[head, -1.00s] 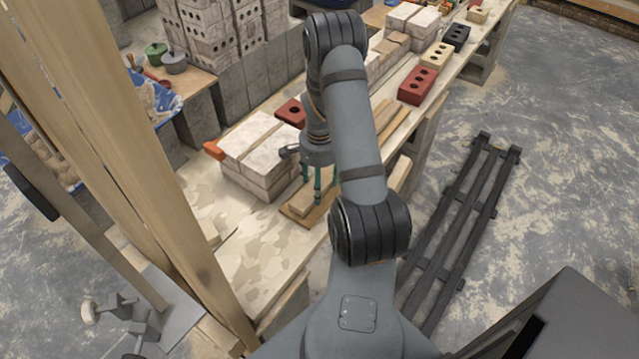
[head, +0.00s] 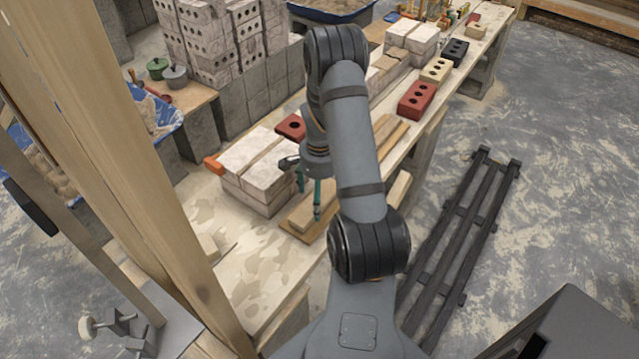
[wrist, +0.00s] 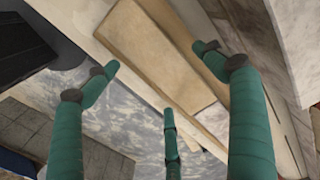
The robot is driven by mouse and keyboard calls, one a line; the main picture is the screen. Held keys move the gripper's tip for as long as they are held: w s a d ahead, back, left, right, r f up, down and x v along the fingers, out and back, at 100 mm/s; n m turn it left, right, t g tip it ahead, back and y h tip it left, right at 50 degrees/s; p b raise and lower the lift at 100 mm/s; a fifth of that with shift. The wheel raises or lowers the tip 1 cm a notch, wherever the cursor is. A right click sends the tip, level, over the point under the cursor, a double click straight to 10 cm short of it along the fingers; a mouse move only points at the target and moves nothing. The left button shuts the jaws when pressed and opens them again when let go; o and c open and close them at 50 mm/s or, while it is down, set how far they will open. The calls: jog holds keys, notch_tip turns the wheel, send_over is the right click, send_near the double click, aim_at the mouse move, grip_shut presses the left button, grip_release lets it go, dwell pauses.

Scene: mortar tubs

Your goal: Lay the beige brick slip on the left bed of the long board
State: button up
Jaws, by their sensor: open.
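My gripper (head: 309,203) is above the slip, pointing down, partly hidden by my arm. In the wrist view my gripper (wrist: 162,80) has three teal fingers spread apart around the slip's outline, holding nothing. I cannot tell whether any finger touches the slip. The long board's left bed cannot be made out clearly.
A stack of pale bricks (head: 258,170) stands close left of my gripper. A red brick (head: 291,127) is behind it. Wooden strips (head: 388,137) and a holed red brick (head: 416,98) lie farther along the table.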

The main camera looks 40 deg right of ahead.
notch_tip(320, 180, up, 11)
dwell(0.3)
jog(key=shift+f, duration=0.15)
notch_tip(320, 180, down, 12)
jog(key=shift+r, duration=0.25)
dwell(0.4)
